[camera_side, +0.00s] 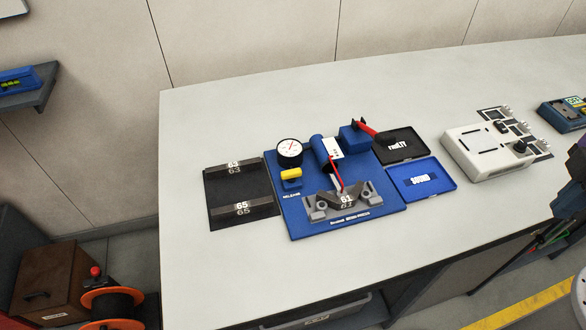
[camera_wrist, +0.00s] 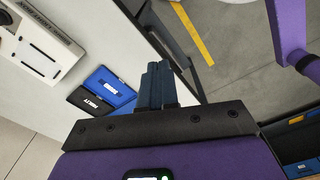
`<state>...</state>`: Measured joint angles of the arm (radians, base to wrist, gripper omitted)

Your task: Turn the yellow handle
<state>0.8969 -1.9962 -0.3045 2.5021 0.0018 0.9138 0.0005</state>
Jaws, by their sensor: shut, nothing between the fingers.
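The yellow handle (camera_side: 291,174) sits on a small blue block at the left of the blue fixture board (camera_side: 300,222), above the word RELEASE. A round white dial gauge (camera_side: 289,148) stands just behind it. A grey piece marked 61 (camera_side: 347,199) rests in the clamp at the front of the board, with a red-tipped rod above it. My gripper (camera_wrist: 158,72) is shut and empty in the wrist view, over the table's edge and apart from the board. The yellow handle is not in the wrist view, and I cannot make out my gripper in the side view.
A black tray marked FAULTY (camera_side: 405,145) and a blue tray marked SOUND (camera_side: 421,179) lie right of the board. A black rack (camera_side: 235,195) with pieces 63 and 65 lies left. A white device (camera_side: 490,150) stands further right. The table's front is clear.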

